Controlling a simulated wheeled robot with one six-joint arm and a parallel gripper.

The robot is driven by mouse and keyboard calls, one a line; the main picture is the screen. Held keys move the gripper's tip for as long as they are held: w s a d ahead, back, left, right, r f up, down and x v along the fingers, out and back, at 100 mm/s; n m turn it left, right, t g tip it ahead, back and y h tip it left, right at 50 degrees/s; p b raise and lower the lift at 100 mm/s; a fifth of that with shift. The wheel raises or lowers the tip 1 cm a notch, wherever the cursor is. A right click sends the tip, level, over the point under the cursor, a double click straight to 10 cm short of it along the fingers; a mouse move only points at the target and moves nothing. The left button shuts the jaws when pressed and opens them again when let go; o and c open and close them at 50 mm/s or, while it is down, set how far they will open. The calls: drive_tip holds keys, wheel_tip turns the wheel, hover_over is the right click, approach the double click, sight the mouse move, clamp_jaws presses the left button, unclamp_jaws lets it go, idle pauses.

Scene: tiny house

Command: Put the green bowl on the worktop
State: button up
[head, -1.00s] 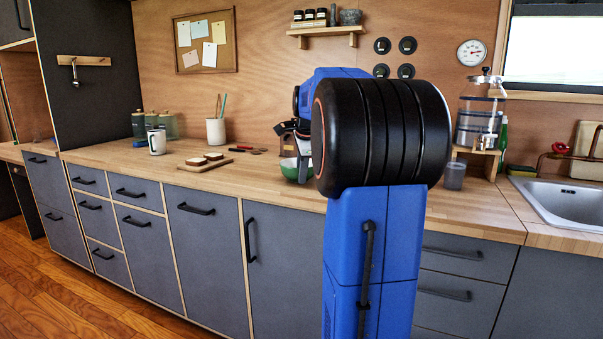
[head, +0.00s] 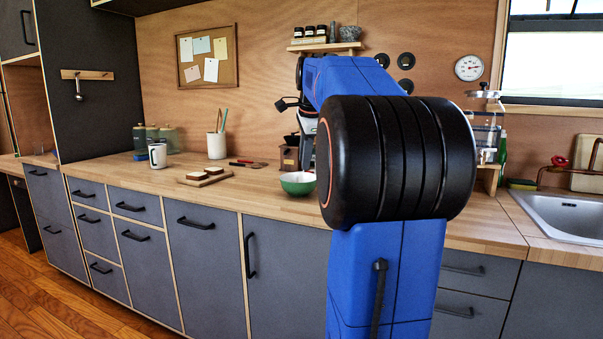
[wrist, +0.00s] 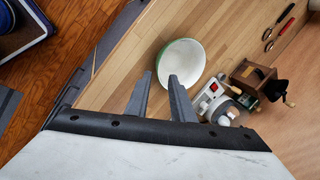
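The green bowl (head: 298,183) sits upright on the wooden worktop (head: 240,192), near its front edge, just left of my arm in the head view. In the wrist view the bowl (wrist: 182,62) shows its white inside and a green outer side. My gripper (wrist: 161,82) is open and empty in the wrist view. Its two fingers are apart, with the tips near the bowl's lower rim in the picture; the bowl is not held. In the head view my arm hides most of the gripper.
A coffee grinder (wrist: 252,76) and a white and grey appliance (wrist: 215,100) stand beside the bowl. A board with bread (head: 206,177), a white mug (head: 157,155) and a pencil cup (head: 217,145) stand to the left. The sink (head: 567,210) is at the right.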

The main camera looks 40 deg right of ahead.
drive_tip(key=shift+r, duration=0.15)
drive_tip(key=s+a+f+n, duration=0.3)
drive_tip(key=a+n, duration=0.1)
drive_tip(key=a, duration=0.3)
drive_tip(key=s+a+f+n+y, duration=0.1)
drive_tip(key=s+a+f+n, duration=0.2)
drive_tip(key=a, duration=0.4)
drive_tip(key=s+a+f+n, duration=0.2)
drive_tip(key=a+f+n, duration=0.2)
drive_tip(key=a, duration=0.3)
drive_tip(key=s+a+f+n, duration=0.6)
drive_tip(key=s+a+f, duration=0.1)
drive_tip(key=f, duration=0.3)
drive_tip(key=s+a+f+n+y, duration=0.1)
drive_tip(key=s+a+f+n, duration=0.6)
drive_tip(key=f, duration=0.3)
drive_tip(key=shift+s+a+t+y, duration=0.15)
drive_tip(key=shift+s+t+y, duration=0.2)
drive_tip(key=shift+s, duration=0.55)
